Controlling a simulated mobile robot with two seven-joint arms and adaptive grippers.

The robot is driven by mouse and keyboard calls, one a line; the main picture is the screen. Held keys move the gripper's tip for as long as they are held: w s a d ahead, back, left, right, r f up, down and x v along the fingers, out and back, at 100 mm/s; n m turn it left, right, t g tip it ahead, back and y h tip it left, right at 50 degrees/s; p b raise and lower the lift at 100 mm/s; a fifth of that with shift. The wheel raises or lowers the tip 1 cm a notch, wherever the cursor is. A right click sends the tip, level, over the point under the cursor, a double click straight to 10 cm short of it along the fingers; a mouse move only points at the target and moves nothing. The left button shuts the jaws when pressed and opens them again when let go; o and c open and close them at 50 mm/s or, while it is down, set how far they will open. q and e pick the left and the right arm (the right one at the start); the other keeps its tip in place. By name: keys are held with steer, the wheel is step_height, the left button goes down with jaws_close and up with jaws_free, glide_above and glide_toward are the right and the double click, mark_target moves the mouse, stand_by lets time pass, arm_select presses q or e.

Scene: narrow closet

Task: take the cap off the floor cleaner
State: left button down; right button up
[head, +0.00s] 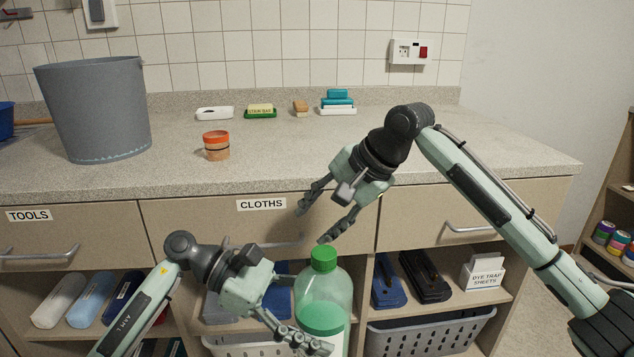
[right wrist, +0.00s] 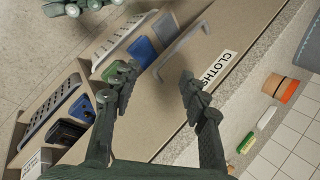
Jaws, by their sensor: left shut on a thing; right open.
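The floor cleaner is a clear bottle with green liquid (head: 323,300) and a green cap (head: 324,258) on its top, upright in front of the cabinet. My left gripper (head: 307,312) is shut on the bottle's body from the left, below the cap. My right gripper (head: 315,223) is open and empty, just above and slightly left of the cap, apart from it. In the right wrist view its open fingers (right wrist: 160,75) show, with a green patch (right wrist: 107,69) partly hidden behind the left finger; I cannot tell whether that is the cap or the bottle.
Behind the bottle are the CLOTHS drawer (head: 215,222) and open shelves with a grey basket (head: 430,333). The counter's right part is clear.

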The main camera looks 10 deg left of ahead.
steer(key=s+d+r+m+h, duration=0.1)
steer(key=s+r+m+h, duration=0.15)
steer(key=r, duration=0.65)
steer(key=s+d+r+m+h, duration=0.1)
steer(key=s+r+m, duration=0.15)
steer(key=r, duration=0.55)
steer(key=g+h, duration=0.3)
glide_toward(317, 250)
steer(key=shift+a+f+n, duration=0.1)
steer(key=shift+a+n, duration=0.05)
steer(key=shift+n, duration=0.25)
steer(key=shift+s+f, duration=0.2)
steer(key=shift+f, duration=3.9)
